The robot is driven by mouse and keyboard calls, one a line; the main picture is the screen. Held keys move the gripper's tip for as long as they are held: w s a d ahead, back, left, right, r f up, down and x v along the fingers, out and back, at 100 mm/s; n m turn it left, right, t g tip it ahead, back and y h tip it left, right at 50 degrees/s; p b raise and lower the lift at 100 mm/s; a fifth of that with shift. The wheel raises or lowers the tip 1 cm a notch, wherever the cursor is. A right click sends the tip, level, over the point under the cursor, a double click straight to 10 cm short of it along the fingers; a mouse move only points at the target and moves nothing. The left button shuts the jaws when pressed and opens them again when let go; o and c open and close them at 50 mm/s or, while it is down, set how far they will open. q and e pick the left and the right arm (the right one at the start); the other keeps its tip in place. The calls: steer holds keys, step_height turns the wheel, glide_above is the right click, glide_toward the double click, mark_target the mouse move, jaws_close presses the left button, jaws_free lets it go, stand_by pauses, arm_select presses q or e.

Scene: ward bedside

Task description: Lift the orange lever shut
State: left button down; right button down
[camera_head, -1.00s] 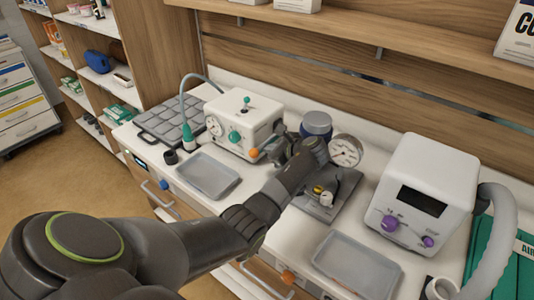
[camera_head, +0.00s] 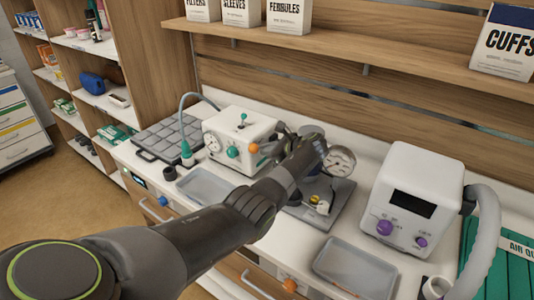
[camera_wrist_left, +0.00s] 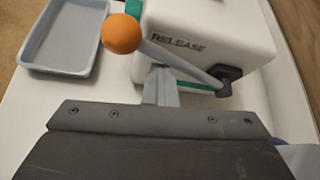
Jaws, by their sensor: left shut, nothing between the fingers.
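The orange lever's ball knob (camera_head: 254,148) is at the right end of the white box (camera_head: 226,128) in the head view. In the left wrist view the orange knob (camera_wrist_left: 121,33) tops a grey rod that runs to a dark pivot (camera_wrist_left: 229,76) on the box side, beside the word RELEASE. My left gripper (camera_head: 277,146) is at that end of the box, partly hidden by its own wrist. In the left wrist view its closed fingers (camera_wrist_left: 160,88) reach the rod from below, at or very near it, between knob and pivot. They hold nothing. My right gripper is out of view.
A grey tray (camera_head: 184,183) lies in front of the box. A pressure gauge (camera_head: 339,161) and a metal plate (camera_head: 340,213) are right of my gripper. A white monitor (camera_head: 416,160) stands farther right, with another tray (camera_head: 335,250) in front. A shelf (camera_head: 350,52) runs above.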

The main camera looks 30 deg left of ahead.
arm_select(q)
steer(key=shift+w+d+r, duration=0.1)
steer(key=shift+w+r, duration=0.2)
steer(key=shift+r, duration=0.25)
steer(key=b+v, duration=0.3)
steer(key=v, duration=1.4)
steer(key=shift+s+f, duration=0.4)
steer(key=shift+d+f, duration=0.1)
steer(key=shift+f, duration=0.05)
